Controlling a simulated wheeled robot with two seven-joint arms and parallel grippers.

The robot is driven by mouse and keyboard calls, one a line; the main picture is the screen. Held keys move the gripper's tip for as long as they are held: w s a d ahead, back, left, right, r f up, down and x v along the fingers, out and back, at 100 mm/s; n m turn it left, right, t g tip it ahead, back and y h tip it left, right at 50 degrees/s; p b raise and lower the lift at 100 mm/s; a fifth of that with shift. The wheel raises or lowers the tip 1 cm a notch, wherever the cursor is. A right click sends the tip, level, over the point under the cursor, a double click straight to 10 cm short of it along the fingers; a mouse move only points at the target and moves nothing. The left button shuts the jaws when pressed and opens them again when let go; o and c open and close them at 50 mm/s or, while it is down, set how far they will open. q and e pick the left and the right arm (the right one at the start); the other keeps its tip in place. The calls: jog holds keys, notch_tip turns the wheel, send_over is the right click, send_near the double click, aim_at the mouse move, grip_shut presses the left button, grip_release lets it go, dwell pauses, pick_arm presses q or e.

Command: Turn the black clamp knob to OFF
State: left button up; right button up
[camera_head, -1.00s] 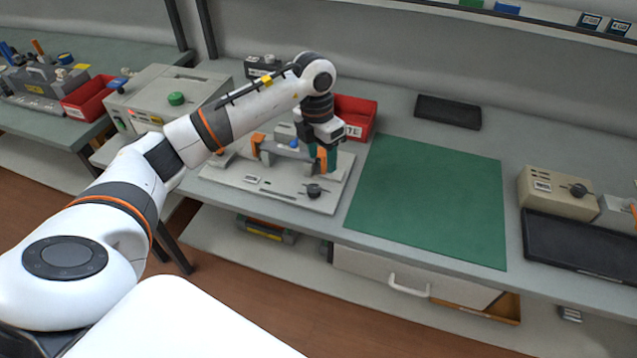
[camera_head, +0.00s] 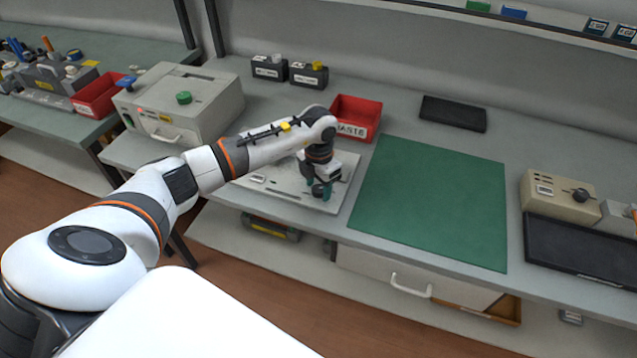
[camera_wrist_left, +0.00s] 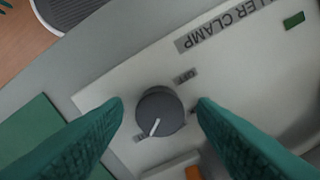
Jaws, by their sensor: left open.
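The black clamp knob (camera_wrist_left: 160,108) is round and dark grey, with a white pointer line. It sits on the pale clamp plate (camera_wrist_left: 110,92). In the left wrist view the pointer aims down-left, toward a small label there, away from the OFF label (camera_wrist_left: 185,77). My left gripper (camera_wrist_left: 159,104) is open, with a teal finger on each side of the knob and a visible gap to each. In the head view my left gripper (camera_head: 321,187) is low over the front right of the plate (camera_head: 283,185), and the knob is mostly hidden. My right gripper is out of view.
A red bin (camera_head: 355,118) stands behind the plate. A green mat (camera_head: 430,200) lies clear to the right. A beige box (camera_head: 545,195) with another dark knob and a black tray (camera_head: 580,245) are farther right. A grey machine (camera_head: 205,97) with a green button stands left.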

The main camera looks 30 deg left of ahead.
pick_arm(q)
jog(key=c, duration=1)
jog(key=shift+o, duration=0.2)
